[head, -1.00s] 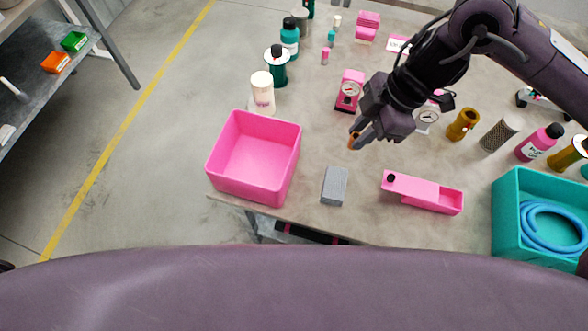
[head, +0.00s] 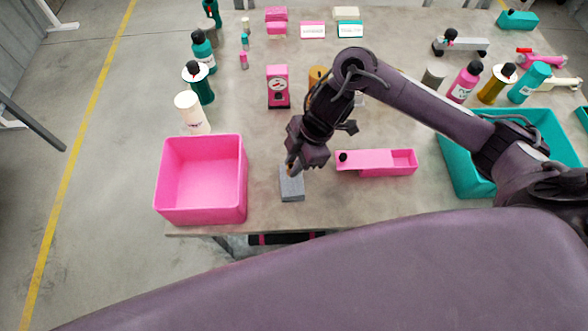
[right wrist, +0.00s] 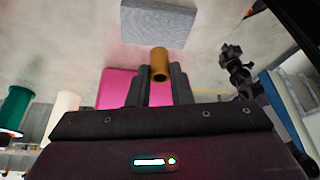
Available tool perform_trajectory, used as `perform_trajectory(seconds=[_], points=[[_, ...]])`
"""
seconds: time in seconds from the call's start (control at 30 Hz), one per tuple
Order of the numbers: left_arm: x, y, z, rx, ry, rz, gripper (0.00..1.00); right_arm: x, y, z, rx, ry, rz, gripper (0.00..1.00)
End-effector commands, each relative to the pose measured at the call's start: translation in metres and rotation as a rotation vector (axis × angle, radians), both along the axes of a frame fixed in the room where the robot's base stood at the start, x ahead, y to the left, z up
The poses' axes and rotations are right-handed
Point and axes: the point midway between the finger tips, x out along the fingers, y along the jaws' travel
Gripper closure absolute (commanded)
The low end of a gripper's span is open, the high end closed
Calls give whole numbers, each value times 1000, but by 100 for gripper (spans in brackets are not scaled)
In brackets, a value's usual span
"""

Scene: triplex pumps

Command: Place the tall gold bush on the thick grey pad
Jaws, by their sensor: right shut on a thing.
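My right gripper (head: 290,167) is shut on the small gold bush (right wrist: 159,62), which sticks out between the fingertips in the right wrist view (right wrist: 158,82). In the head view the bush is mostly hidden by the gripper. The thick grey pad (head: 292,190) lies flat on the table near its front edge, with nothing seen on it. The gripper is at the pad's far edge in the head view. In the right wrist view the pad (right wrist: 158,24) lies beyond the bush, apart from it in the picture; the height between them is unclear.
A pink bin (head: 201,222) stands left of the pad and a pink tray (head: 376,162) lies to its right. A teal crate (head: 450,170) is farther right, partly behind my arm. Bottles and a pink dial gauge (head: 278,88) stand farther back.

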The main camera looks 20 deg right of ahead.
Motion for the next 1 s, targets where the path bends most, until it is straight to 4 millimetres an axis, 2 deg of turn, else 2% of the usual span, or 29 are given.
perform_trajectory(seconds=[0.2, 0.3, 0.7, 0.73, 0.8, 0.87, 1.0], points=[[0, -2, -1, -2, 0, 1, 100, -1, 0, -29, 1, 3, -3, 100], [0, -4, -1, -4, 0, 1, 100, 0, 0, -37, 1, 1, -3, 100], [-1, -9, -4, -12, 1, -3, 100, 0, 0, -43, 1, 0, -1, 100], [-1, -9, -3, -12, 1, -3, 100, 0, 0, -41, 1, -1, 0, 77], [-1, -9, -3, -11, 0, -3, 100, 0, 0, -41, 1, 0, 0, 68], [-1, -9, -3, -11, 0, -3, 100, 0, 0, -41, 1, 0, -1, 60], [-1, -9, -3, -11, 1, -3, 100, 0, 0, -41, 1, 0, -1, 59]])
